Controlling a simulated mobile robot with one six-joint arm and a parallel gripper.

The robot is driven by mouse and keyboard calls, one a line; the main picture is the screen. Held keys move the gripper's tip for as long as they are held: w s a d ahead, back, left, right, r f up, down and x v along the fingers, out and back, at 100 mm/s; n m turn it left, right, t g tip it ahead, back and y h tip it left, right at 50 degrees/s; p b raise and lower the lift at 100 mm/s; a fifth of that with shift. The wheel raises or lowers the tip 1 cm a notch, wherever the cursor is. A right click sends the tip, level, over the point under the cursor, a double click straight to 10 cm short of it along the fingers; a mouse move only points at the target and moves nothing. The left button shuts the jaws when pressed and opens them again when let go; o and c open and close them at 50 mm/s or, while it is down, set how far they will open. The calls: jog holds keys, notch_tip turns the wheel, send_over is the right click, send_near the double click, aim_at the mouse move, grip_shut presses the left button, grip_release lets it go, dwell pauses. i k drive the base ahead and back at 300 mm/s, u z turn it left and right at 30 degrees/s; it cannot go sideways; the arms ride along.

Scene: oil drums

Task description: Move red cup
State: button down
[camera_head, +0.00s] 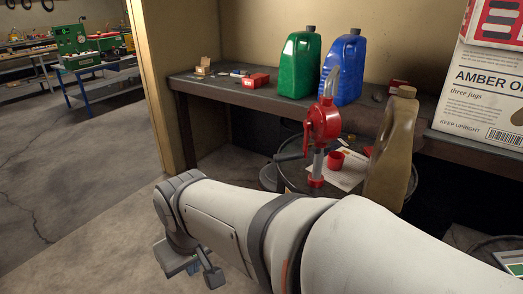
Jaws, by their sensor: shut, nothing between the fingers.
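The red cup (335,161) stands on the round drum top (268,180), just right of the red hand pump (322,122). A white printed sheet (350,178) lies under or beside it. My arm reaches across the foreground to the left and hides the front of the drum. My gripper (192,266) hangs low at the arm's left end, over the floor, well left of the cup. It is shut and empty; its fingertips show only in part.
A tan jug (391,150) stands close right of the cup. The workbench (225,88) behind bears a green jug (299,65), a blue jug (343,70) and small red boxes. An amber-oil carton (487,95) is at right. The floor at left is clear.

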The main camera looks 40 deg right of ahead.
aim_at(335, 161)
jog(key=u, duration=0.2)
jog(key=k, duration=0.15)
jog(key=z, duration=2.05)
jog(key=i, duration=1)
jog(key=z, duration=0.05)
